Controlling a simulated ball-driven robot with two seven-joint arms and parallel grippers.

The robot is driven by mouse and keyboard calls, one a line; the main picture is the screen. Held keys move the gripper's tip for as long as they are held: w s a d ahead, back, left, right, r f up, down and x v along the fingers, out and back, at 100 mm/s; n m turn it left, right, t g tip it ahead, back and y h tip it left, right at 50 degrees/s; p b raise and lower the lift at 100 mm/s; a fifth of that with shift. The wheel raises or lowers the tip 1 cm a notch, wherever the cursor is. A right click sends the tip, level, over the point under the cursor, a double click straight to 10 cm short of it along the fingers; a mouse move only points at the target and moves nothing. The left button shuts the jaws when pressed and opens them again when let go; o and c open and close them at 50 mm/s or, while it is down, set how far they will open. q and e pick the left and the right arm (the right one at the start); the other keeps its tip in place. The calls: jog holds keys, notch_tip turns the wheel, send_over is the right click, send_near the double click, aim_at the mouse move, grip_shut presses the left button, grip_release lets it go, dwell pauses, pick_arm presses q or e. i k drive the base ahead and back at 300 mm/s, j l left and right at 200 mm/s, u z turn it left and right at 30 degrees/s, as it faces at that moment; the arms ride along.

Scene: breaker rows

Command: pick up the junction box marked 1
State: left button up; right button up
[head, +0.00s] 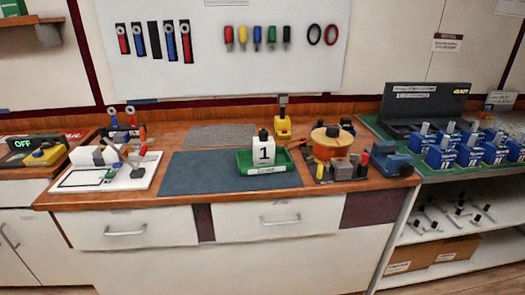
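The junction box marked 1 (263,151) is a white box with a black figure 1 on its front and a dark knob on top. It stands upright in a shallow green tray (268,169) with a white label on its front edge. The tray sits on the right part of a dark grey mat (202,172) on the wooden workbench. Neither of my grippers shows in the head view.
A white board with tools (129,172) lies left of the mat. An orange pot (332,138), small blocks and a blue vise-like tool (391,163) crowd the right. Several blue boxes (441,153) stand on the far-right counter. The mat's left part is clear.

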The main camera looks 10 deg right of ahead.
aim_at(264, 150)
jog(key=i+j, duration=0.2)
jog(key=i, duration=0.3)
jog(key=i+j, duration=0.25)
jog(key=i, duration=0.25)
jog(key=l+z, duration=0.05)
